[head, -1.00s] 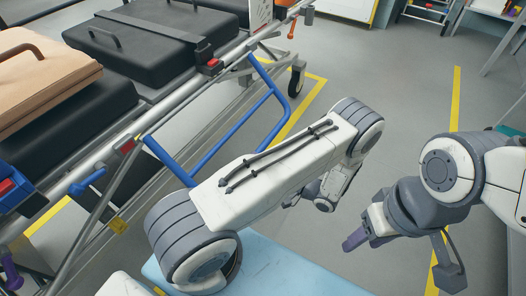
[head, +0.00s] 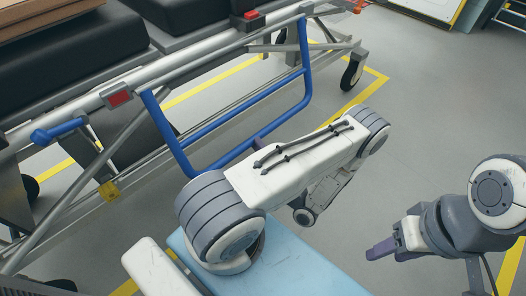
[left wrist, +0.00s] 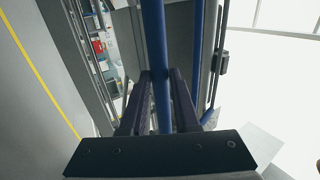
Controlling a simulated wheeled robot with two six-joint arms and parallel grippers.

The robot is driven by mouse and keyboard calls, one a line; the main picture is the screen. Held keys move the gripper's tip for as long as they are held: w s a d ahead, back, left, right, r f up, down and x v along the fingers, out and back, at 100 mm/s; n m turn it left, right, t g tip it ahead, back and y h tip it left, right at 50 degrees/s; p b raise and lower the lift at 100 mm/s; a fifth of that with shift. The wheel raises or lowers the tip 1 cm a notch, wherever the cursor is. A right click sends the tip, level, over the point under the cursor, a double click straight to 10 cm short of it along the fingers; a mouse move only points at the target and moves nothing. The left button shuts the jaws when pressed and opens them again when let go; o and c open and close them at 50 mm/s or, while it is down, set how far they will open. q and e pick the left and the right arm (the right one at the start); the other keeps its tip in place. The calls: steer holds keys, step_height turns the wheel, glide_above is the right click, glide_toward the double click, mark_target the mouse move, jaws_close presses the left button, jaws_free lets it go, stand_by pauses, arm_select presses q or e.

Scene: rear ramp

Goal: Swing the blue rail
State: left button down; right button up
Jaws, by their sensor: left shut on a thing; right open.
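The blue rail (head: 235,125) is a U-shaped tube on the near side of the stretcher, joined to its side frame at two ends and hanging out below it. My left gripper (head: 258,142) is at the lower bar, mostly hidden behind my own forearm; only a bit of dark purple finger shows. In the left wrist view the blue rail (left wrist: 160,45) runs between the two dark fingers of my left gripper (left wrist: 161,80), which are shut on it. My right gripper (head: 382,249) is at the lower right, away from the rail, open and empty.
The stretcher frame (head: 205,62) with black pads crosses the upper left. A blue handle (head: 57,131) is left of the rail. A caster wheel (head: 352,75) stands beyond it. Yellow lines mark the grey floor (head: 430,120), which is clear at right.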

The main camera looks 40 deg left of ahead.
arm_select(q)
steer(key=shift+w+a+f, duration=0.1)
steer(key=shift+a+f, duration=0.05)
steer(key=shift+a, duration=0.1)
steer(key=c, duration=0.7)
jaws_free()
steer(key=shift+o, duration=0.2)
steer(key=p+v, duration=0.2)
steer(key=v, duration=0.8)
steer(key=shift+d+p, duration=0.2)
steer(key=shift+p, duration=0.15)
steer(key=shift+f, duration=0.15)
